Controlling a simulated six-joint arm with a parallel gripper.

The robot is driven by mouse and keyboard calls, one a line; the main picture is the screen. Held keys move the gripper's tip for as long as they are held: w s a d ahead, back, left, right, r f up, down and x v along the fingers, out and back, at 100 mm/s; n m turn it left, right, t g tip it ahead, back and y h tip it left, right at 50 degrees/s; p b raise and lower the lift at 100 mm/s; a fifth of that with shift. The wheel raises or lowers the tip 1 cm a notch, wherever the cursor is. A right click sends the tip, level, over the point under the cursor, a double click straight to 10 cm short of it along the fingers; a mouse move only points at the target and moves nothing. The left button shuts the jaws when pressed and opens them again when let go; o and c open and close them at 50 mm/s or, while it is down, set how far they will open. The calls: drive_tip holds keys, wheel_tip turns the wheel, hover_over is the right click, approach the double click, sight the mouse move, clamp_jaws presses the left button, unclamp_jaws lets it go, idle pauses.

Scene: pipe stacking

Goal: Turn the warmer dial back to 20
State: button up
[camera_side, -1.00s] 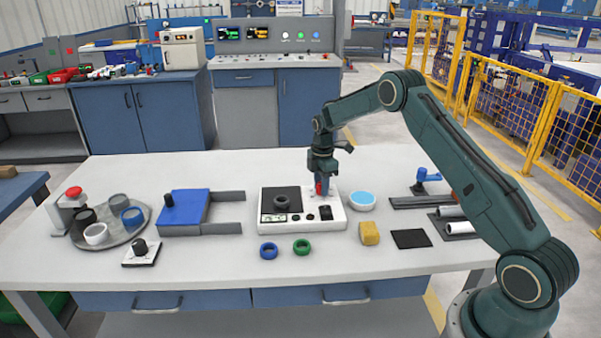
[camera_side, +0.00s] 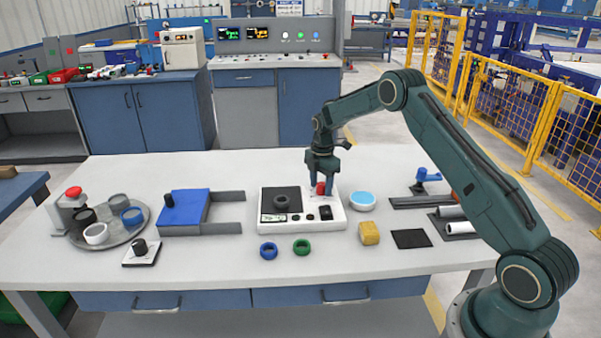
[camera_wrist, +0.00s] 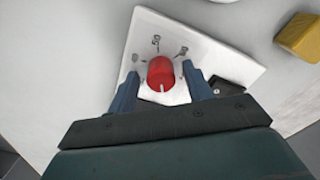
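The warmer (camera_side: 338,222) is a white box with a dark square plate (camera_side: 267,199) and a dark ring (camera_side: 281,202) on that plate. Its red dial (camera_side: 320,188) is at the back right of the box. In the wrist view the red dial (camera_wrist: 160,70) has a white line at its lower edge, pointing toward the gripper body. Printed numbers, one reading 50, lie on its far side; the exact setting is unclear. My gripper (camera_side: 320,182) is over the dial. In the wrist view my gripper (camera_wrist: 161,72) is open, a finger each side, with gaps to the dial.
A black switch (camera_side: 326,212) is in front of the dial. A blue-topped round dish (camera_side: 362,201) and a yellow block (camera_side: 369,233) are close on the right. Blue (camera_side: 268,251) and green (camera_side: 302,247) rings lie in front. The front of the table is mostly clear.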

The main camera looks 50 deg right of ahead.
sight(321, 184)
idle(0.3)
wheel_tip(321, 184, up, 14)
drive_tip(key=shift+f, duration=0.15)
idle(0.6)
